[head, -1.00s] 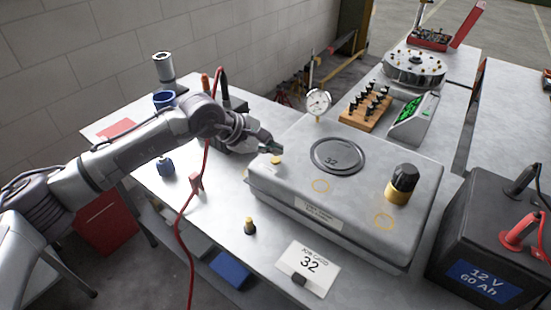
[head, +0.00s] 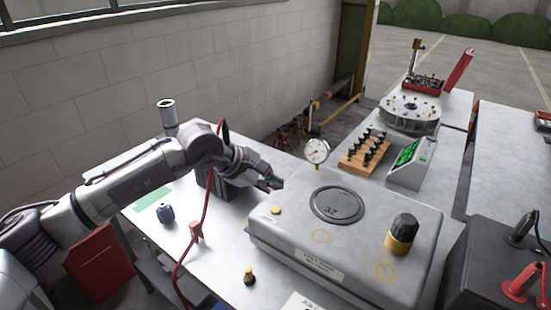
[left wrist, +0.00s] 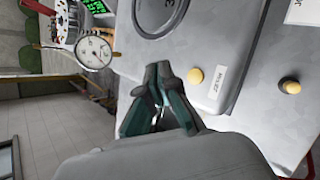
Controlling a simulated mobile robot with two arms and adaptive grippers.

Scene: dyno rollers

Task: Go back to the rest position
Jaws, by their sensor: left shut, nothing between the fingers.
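My left gripper (head: 272,183) is shut and empty. It hangs above the back left edge of the grey roller housing (head: 345,240), near a small yellow button (head: 276,210). In the left wrist view the closed fingertips (left wrist: 160,72) point at the housing, with nothing between them, and the button (left wrist: 195,77) lies to their right. My right gripper is not in view.
A dial gauge (head: 316,151) stands behind the housing. A black and yellow knob (head: 402,235) is on its right side. A red cable (head: 194,235) hangs in front of my left arm. A dark battery (head: 495,265) is at the right.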

